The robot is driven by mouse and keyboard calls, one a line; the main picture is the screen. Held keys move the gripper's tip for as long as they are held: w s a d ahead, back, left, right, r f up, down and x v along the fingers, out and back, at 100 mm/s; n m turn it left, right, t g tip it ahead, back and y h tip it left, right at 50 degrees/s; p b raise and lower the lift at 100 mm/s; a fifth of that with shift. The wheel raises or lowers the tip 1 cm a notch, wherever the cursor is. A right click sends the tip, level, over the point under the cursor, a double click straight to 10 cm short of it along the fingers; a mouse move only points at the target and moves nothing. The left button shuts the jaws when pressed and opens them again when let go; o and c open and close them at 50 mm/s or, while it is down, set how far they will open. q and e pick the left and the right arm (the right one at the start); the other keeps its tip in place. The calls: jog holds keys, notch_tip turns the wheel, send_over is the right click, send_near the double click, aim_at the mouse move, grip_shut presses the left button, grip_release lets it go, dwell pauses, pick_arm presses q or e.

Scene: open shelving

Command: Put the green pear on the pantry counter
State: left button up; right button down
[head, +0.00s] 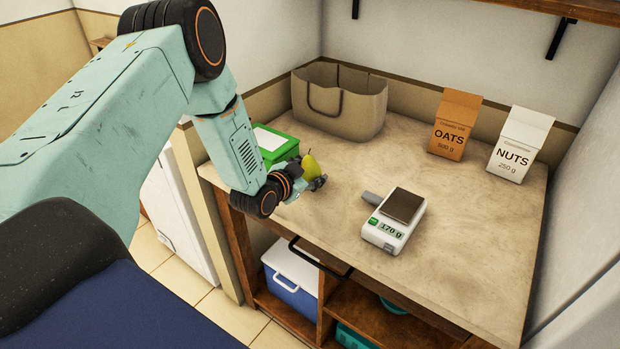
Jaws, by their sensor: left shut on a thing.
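The green pear (309,166) is small and yellow-green, and shows at the left part of the pantry counter (440,260). My left gripper (314,180) is shut on the pear, at the counter's front left edge. Its fingers are dark and partly hidden by the wrist. I cannot tell whether the pear touches the counter top. The counter is a beige stone-like top over a wooden shelf unit. My right gripper is not in view.
A green box (284,152) with a white top stands just behind the pear. A beige bag (370,105) is at the back. A scale (392,235) reading 170 g, an OATS box (454,130) and a NUTS box (519,150) stand farther right.

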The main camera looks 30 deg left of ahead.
pick_arm(q)
jog(key=shift+s+a+f, duration=0.15)
jog(key=shift+a+f, duration=0.05)
jog(key=shift+f, duration=0.75)
jog(key=shift+d, duration=0.1)
jog(key=shift+f, duration=0.15)
jog(key=shift+f, duration=0.1)
jog(key=o, duration=1.2)
jog(key=shift+o, duration=0.8)
